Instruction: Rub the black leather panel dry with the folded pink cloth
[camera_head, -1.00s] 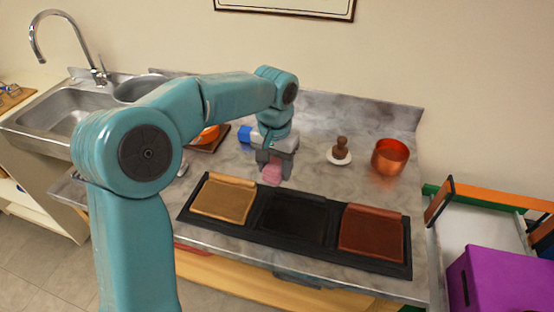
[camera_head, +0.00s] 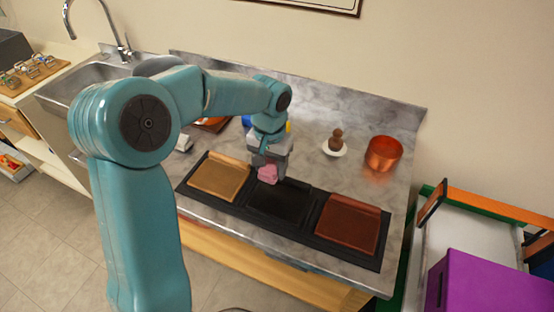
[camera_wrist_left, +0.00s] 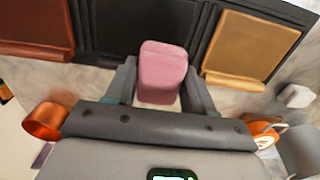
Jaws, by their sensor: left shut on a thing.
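My left gripper (camera_head: 268,168) is shut on the folded pink cloth (camera_head: 267,174). The cloth also shows between the fingers in the left wrist view (camera_wrist_left: 162,72). It is at the back edge of the black leather panel (camera_head: 280,202), which lies in the middle section of a black tray (camera_head: 312,219). I cannot tell whether the cloth touches the panel. The panel looks dark and flat, and the cloth hides part of it in the wrist view (camera_wrist_left: 140,25). My right gripper is not in view.
A tan panel (camera_head: 219,177) lies left of the black one and a red-brown panel (camera_head: 347,224) right of it. A copper pot (camera_head: 383,154) and a brown knobbed thing on a white dish (camera_head: 335,147) stand behind. The grey counter (camera_head: 325,110) has free room at the back.

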